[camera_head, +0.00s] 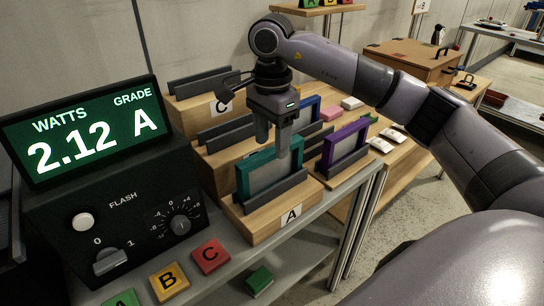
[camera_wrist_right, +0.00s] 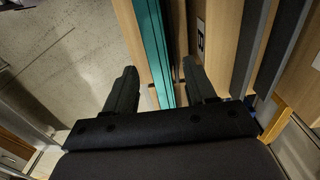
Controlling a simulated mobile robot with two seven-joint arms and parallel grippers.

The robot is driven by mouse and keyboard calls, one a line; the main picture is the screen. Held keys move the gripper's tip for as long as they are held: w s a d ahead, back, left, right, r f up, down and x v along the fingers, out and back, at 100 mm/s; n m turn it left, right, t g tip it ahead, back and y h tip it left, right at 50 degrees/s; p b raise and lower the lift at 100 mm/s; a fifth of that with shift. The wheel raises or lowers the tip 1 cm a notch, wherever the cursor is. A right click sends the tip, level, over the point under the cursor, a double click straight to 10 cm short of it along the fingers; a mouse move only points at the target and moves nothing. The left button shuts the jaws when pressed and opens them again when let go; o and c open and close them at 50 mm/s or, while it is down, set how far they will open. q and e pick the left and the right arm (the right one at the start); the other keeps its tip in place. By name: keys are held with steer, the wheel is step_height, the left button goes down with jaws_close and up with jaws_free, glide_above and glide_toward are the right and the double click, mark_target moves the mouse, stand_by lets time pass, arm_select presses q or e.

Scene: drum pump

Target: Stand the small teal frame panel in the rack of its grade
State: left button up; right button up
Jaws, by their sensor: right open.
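The small teal frame panel (camera_head: 243,182) stands upright in the slot of the front wooden rack (camera_head: 252,226), which carries a label A. Its pale inner pane shows below the teal edge. My right gripper (camera_head: 272,148) is open at the panel's top edge, pointing down. In the right wrist view the teal panel (camera_wrist_right: 153,45) runs between the two spread fingers of my right gripper (camera_wrist_right: 158,72), with gaps visible beside it. The meter display (camera_head: 88,130) reads 2.12 watts, grade A. My left gripper is not in view.
A purple-framed panel (camera_head: 345,147) stands in a rack to the right. A rack labelled C (camera_head: 190,103) is behind, with another rack between. The meter box (camera_head: 130,225) stands close at left.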

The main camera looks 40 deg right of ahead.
step_height(320, 180, up, 6)
stand_by(0.8)
